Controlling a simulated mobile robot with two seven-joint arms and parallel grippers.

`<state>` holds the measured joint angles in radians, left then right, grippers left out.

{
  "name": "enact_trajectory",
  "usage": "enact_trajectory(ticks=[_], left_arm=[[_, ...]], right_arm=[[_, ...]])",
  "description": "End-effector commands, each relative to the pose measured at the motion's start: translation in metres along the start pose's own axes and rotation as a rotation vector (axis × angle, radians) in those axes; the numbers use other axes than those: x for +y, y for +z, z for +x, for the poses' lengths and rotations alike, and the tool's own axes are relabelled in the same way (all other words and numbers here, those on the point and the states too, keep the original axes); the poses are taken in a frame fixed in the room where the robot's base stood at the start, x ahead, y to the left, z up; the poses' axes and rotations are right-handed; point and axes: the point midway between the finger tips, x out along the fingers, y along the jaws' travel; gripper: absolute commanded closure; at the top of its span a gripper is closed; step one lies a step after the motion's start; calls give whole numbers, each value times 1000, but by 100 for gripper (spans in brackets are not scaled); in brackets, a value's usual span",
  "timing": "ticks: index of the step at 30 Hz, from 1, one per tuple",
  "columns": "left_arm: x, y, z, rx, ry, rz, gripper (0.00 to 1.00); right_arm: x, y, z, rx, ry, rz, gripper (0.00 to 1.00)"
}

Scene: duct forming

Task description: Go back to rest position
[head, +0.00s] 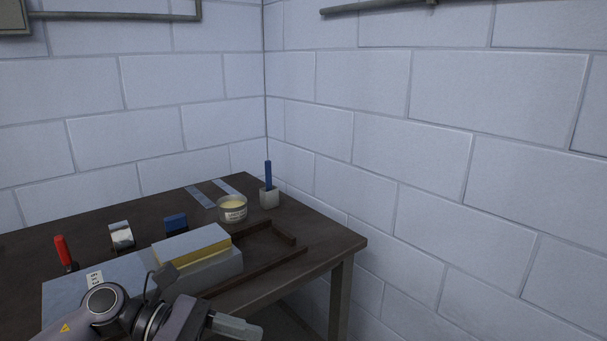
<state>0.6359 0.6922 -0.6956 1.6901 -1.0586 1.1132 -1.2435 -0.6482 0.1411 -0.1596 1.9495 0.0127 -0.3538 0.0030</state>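My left arm comes in from the bottom left. Its gripper (236,328) is at the bottom edge of the head view, in front of the table's near edge. Its pale fingers point right and are partly cut off, so I cannot tell whether they are open or shut. No object shows in it. My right gripper is not in view.
The dark table (330,242) stands in a block-wall corner.

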Motion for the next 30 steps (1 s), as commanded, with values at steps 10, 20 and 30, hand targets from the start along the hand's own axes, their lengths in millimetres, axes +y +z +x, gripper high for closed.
enact_trajectory(ticks=[10,20,30], left_arm=[[10,2,20,-722,206,-942,47],[0,-113,-16,-1403,372,-1939,47],[-110,-258,-27,1678,-436,2168,47]], right_arm=[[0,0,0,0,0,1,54],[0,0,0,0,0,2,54],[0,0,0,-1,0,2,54]])
